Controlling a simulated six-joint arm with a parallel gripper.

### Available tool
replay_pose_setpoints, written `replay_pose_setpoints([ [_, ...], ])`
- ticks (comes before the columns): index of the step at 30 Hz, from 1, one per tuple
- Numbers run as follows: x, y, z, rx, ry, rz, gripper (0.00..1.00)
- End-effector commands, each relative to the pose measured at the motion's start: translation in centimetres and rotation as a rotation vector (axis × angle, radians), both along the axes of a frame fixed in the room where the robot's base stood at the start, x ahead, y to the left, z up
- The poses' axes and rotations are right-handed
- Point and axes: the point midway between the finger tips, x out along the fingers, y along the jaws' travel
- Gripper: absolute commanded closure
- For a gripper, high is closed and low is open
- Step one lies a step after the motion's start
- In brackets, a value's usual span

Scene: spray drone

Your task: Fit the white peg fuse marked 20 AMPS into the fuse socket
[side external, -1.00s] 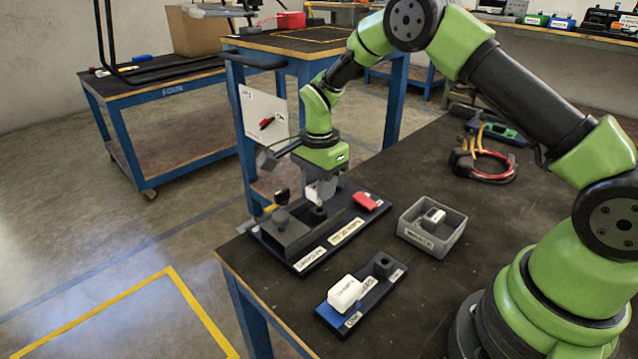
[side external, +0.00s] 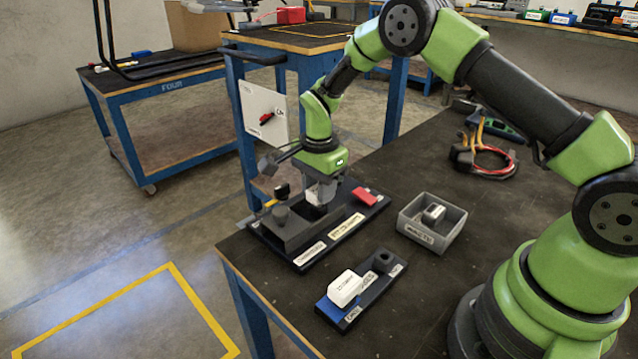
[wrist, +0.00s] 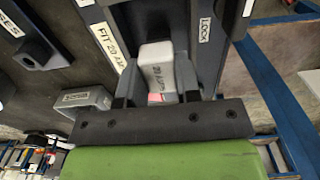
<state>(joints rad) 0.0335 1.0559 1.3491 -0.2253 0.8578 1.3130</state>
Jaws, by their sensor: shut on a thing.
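The white peg fuse (wrist: 157,66), with "20 AMPS" lettering on its side, is between my gripper's two dark fingers (wrist: 157,98) in the wrist view. My gripper (side external: 321,186) is shut on it and points down over the black socket board (side external: 318,258) in the side view. The board carries a label reading "FIT 20 AMP" (wrist: 108,46) in the wrist view. The fuse is at the dark fuse socket (side external: 316,211) on the board. The fuse's lower end is hidden, so I cannot tell how deep it sits.
A white fuse (side external: 345,288) lies on a blue and black holder (side external: 329,312) in front. A grey tray (side external: 447,243) holds another small white fuse (side external: 433,214). A red piece (side external: 364,196) is on the board's right end. The table's left edge is close.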

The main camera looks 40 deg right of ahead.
Motion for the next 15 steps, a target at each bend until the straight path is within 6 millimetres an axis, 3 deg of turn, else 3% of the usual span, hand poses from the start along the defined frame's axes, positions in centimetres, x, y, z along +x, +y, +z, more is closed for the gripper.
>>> replay_pose_setpoints([
  [15,0.0,0.0,-1.3,0.0,0.001,-0.001,1.0],
])
